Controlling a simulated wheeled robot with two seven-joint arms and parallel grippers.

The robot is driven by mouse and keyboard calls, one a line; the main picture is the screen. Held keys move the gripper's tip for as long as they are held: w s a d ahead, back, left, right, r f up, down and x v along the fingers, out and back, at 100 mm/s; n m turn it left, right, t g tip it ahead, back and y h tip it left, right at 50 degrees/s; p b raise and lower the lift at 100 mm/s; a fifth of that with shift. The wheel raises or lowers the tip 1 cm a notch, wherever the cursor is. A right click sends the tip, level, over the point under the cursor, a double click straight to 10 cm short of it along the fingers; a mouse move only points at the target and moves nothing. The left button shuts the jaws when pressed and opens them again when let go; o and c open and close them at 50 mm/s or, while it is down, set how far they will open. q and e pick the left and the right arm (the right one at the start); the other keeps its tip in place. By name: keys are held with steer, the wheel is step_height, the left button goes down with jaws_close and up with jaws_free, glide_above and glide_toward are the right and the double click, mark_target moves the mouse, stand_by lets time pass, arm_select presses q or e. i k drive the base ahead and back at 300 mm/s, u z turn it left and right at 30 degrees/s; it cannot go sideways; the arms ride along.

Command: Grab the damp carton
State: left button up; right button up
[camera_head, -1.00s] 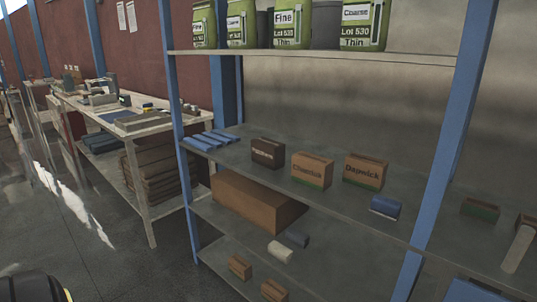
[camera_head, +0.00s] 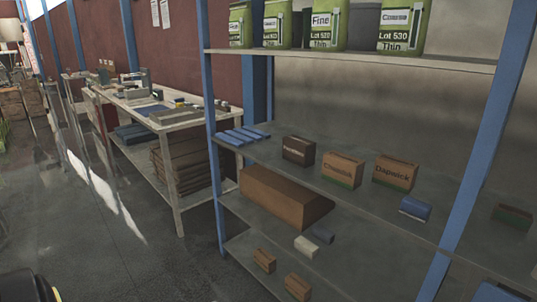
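Three small cartons stand in a row on the middle shelf (camera_head: 285,162). The left one is a dark brown carton (camera_head: 298,151) whose label is too small to read. The middle one is a lighter carton with a green base (camera_head: 342,170), its label blurred. The right one is a similar carton (camera_head: 394,173) whose label seems to read "Dapwick". I cannot tell from the labels which carton is the damp one. Neither of my grippers is in view.
Green and white bags (camera_head: 323,27) stand on the top shelf. A blue item (camera_head: 415,208) lies right of the cartons. A long brown box (camera_head: 285,197) and small boxes (camera_head: 264,260) sit lower. Blue posts (camera_head: 210,110) frame the rack. A cluttered workbench (camera_head: 165,120) stands left; floor there is open.

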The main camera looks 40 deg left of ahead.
mark_target(301, 152)
steer(key=u, duration=0.15)
steer(key=k, duration=0.35)
steer(key=u, duration=1.9)
steer(key=i, duration=1.55)
steer(key=z, duration=0.6)
steer(key=i, duration=1.2)
steer(key=z, duration=1.15)
